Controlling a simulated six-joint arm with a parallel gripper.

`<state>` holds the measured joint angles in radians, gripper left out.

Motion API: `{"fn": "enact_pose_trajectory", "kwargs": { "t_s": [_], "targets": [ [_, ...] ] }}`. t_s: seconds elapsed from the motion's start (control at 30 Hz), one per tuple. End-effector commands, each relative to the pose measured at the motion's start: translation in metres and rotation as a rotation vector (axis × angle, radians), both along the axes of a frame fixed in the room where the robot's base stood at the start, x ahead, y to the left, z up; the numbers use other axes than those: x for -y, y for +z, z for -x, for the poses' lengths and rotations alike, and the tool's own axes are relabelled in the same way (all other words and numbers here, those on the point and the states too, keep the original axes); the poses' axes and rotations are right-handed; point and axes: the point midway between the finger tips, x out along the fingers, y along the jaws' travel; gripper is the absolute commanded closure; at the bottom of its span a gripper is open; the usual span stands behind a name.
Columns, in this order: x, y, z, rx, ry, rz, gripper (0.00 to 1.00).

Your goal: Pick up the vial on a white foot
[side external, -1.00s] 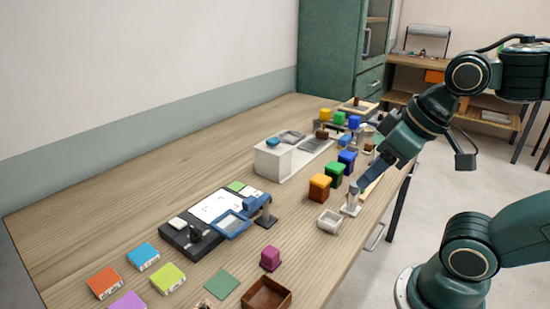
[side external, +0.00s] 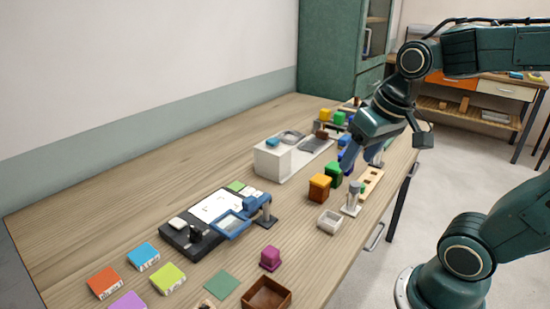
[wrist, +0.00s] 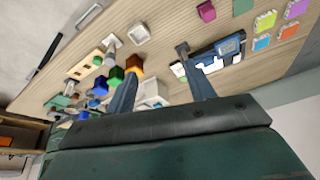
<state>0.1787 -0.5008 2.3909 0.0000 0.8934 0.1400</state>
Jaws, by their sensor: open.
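A grey, upright cylinder on a pale square foot (side external: 352,200), which looks like the vial on a white foot, stands near the table's front edge, beside the white tray. It also shows in the wrist view (wrist: 113,43), at upper left. Its glass is too small to make out. My gripper (side external: 347,160) is behind it, above the row of coloured blocks, apart from it. In the wrist view my gripper (wrist: 160,68) has its two fingers wide apart with nothing held between them, and the vial lies outside them to the left.
Orange (side external: 319,187), green (side external: 334,174) and blue blocks stand close behind the vial. A wooden rack with holes (side external: 371,183) lies right of it, and the small white tray (side external: 330,221) left. A white bench device (side external: 272,163) stands behind. The table's far left is clear.

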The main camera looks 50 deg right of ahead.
Motion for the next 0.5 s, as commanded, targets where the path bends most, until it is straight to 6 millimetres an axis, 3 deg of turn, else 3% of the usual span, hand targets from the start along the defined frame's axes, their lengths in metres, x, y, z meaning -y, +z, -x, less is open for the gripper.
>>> {"fn": "enact_pose_trajectory", "kwargs": {
  "t_s": [0.2,0.5],
  "targets": [
    [0.037,-0.015,-0.026,-0.084,-0.213,-0.050,0.46],
    [0.096,-0.045,-0.049,-0.187,-0.498,-0.121,0.46]
  ]
}}
